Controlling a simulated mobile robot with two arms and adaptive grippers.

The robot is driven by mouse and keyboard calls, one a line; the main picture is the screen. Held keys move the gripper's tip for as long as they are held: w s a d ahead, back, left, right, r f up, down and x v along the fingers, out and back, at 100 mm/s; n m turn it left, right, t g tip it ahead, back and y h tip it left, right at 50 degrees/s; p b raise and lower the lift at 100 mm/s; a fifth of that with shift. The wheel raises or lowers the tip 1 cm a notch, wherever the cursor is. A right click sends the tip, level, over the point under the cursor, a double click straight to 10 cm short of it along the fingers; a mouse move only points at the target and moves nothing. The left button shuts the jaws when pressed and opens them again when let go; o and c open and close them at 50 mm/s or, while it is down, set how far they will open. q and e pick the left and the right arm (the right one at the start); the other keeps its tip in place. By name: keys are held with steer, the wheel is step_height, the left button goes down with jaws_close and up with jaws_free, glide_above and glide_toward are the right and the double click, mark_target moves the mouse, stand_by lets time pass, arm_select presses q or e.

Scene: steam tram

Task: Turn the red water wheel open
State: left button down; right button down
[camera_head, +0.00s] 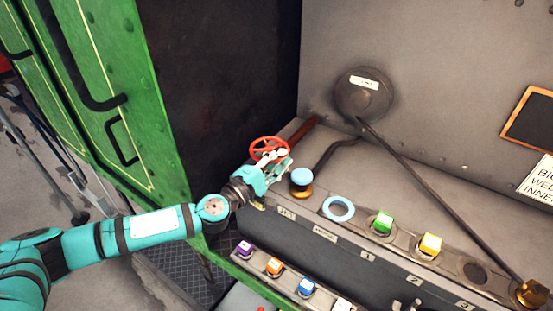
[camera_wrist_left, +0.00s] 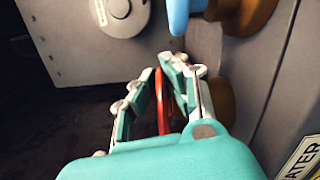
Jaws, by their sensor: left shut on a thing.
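The red water wheel (camera_head: 266,143) is a small spoked handwheel at the left end of the grey ledge. My left gripper (camera_head: 270,160) reaches it from the front left and is shut on its rim. In the left wrist view a strip of the red wheel (camera_wrist_left: 160,100) shows between the two fingers of the left gripper (camera_wrist_left: 163,85). The rest of the wheel is hidden there by the fingers. How far the wheel is turned cannot be told. My right gripper is in neither view.
A blue-topped brass knob (camera_head: 301,177) stands just right of the wheel. A light blue ring (camera_head: 338,208), a green block (camera_head: 382,222) and a yellow block (camera_head: 430,245) sit further right. A long dark lever (camera_head: 435,200) crosses the ledge. A green panel (camera_head: 110,90) stands left.

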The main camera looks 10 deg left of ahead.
arm_select(q)
steer(key=y, duration=0.1)
steer(key=n+t+y, duration=0.1)
steer(key=n, duration=0.1)
steer(key=shift+w+d+y, duration=0.25)
steer(key=shift+d+y, duration=0.1)
steer(key=shift+y, duration=0.05)
steer(key=shift+w+d+n+t+y, duration=0.1)
steer(key=shift+w+n+t+y, duration=0.15)
steer(key=shift+n+y, duration=0.45)
steer(key=shift+w+d+n+t+y, duration=0.15)
steer(key=shift+n+t+y, duration=0.15)
steer(key=shift+y, duration=0.7)
steer(key=shift+a, duration=0.15)
steer(key=c, duration=1.4)
jaws_free()
steer(key=shift+o, duration=0.2)
steer(key=shift+f, duration=0.1)
steer(key=shift+w, duration=0.1)
steer(key=s+a, duration=0.1)
steer(key=s, duration=1.1)
